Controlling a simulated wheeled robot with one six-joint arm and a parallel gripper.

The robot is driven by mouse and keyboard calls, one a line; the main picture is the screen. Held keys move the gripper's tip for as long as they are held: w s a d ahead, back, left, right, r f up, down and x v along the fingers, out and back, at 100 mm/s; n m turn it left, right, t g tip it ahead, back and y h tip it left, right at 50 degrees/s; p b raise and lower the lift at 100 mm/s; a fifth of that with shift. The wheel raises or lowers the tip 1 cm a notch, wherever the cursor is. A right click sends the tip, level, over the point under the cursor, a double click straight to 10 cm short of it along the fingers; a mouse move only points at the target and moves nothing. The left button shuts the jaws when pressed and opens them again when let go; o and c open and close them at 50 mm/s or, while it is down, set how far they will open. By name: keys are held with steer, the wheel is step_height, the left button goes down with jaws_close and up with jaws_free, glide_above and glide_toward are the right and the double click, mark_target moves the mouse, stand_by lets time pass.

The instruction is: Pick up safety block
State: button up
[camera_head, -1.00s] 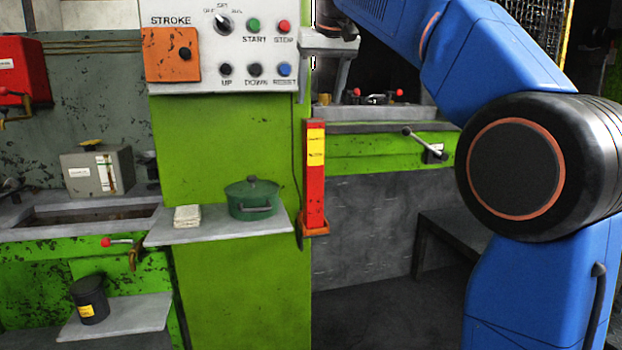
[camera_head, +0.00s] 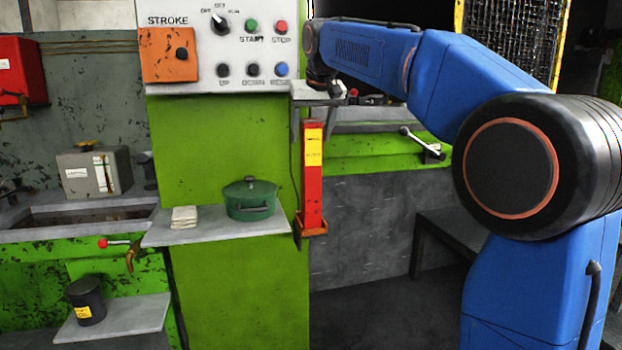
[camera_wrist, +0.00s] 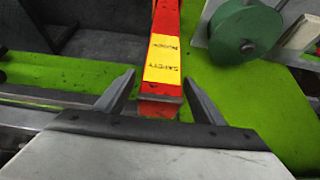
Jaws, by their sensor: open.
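The safety block (camera_head: 313,185) is a tall red post with a yellow label, upright in an orange holder at the right edge of the green press column. In the wrist view the safety block (camera_wrist: 163,62) shows its label lettering, and its near end lies between my fingertips. My gripper (camera_wrist: 156,85) is open, with one finger on each side of the block and visible gaps to it. In the head view my gripper (camera_head: 318,90) is just above the top of the block. Whether the fingers reach down past its top is hard to tell there.
A grey shelf (camera_head: 215,234) left of the block holds a green lidded pot (camera_head: 250,199) and a folded cloth (camera_head: 185,217). The control panel (camera_head: 225,45) stands above left of the gripper. A lever (camera_head: 420,142) sticks out to the right. The floor in front is clear.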

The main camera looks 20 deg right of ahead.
steer(key=shift+w+f, duration=0.15)
steer(key=shift+f, duration=0.1)
steer(key=shift+c, duration=0.5)
jaws_close()
steer(key=shift+r, duration=0.2)
